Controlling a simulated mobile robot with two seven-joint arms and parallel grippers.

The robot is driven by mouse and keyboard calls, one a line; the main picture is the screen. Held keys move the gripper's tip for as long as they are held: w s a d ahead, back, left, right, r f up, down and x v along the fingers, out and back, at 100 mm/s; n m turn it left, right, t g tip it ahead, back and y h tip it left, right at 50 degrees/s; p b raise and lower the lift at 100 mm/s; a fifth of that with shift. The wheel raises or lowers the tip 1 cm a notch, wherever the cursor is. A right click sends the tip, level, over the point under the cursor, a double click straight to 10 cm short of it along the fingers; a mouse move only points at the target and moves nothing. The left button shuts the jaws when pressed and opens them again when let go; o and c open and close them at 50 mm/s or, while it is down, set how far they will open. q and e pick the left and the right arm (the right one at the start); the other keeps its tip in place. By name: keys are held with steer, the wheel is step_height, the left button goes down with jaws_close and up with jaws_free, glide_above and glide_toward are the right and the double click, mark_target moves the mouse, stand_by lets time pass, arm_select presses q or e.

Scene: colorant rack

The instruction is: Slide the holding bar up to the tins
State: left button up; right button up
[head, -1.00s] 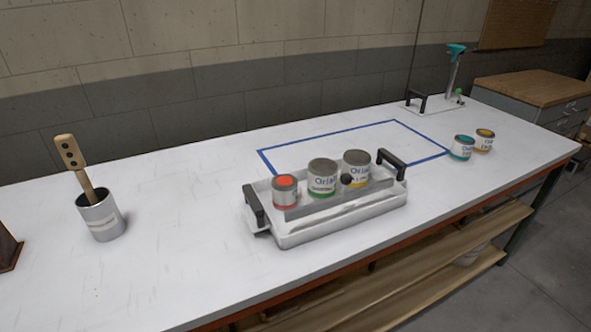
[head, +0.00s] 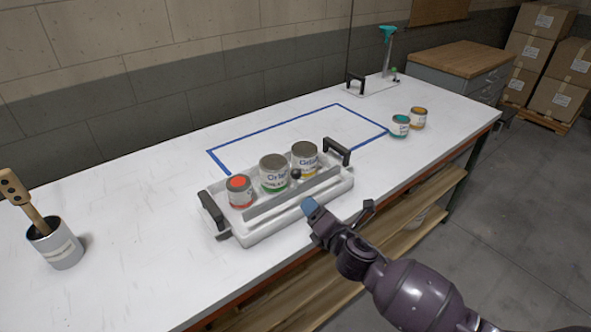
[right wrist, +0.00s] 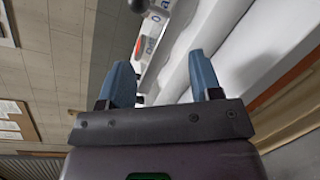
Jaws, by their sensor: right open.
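A white tray (head: 268,230) with black end handles stands on the bench in the head view. In it stand a tin with a red top (head: 240,191), a green-banded tin (head: 273,172) and a yellow-banded tin (head: 304,160). The grey holding bar (head: 280,198) runs lengthwise in front of the tins, with a round black knob (head: 296,174). I cannot tell whether it touches them. My right gripper (head: 338,208) is open and empty, near the tray's front right. Its blue fingertips also show apart in the right wrist view (right wrist: 162,80). My left gripper is not in view.
A teal tin (head: 400,126) and an orange-topped tin (head: 418,118) stand on the right of the bench. A blue outlined rectangle (head: 271,123) lies behind the tray. A can with a wooden stick (head: 55,244) stands at the left. Bare bench lies between can and tray.

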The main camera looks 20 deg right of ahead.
mark_target(299, 178)
steer(key=w+n, duration=0.4)
steer(key=w+a+r+n, duration=0.1)
steer(key=w+n, duration=0.3)
steer(key=w+r+n+t, duration=0.1)
steer(key=w+n, duration=0.3)
steer(key=w, duration=0.1)
steer(key=shift+a+r+n, duration=0.1)
steer(key=shift+a+n, duration=0.05)
steer(key=shift+n, duration=0.25)
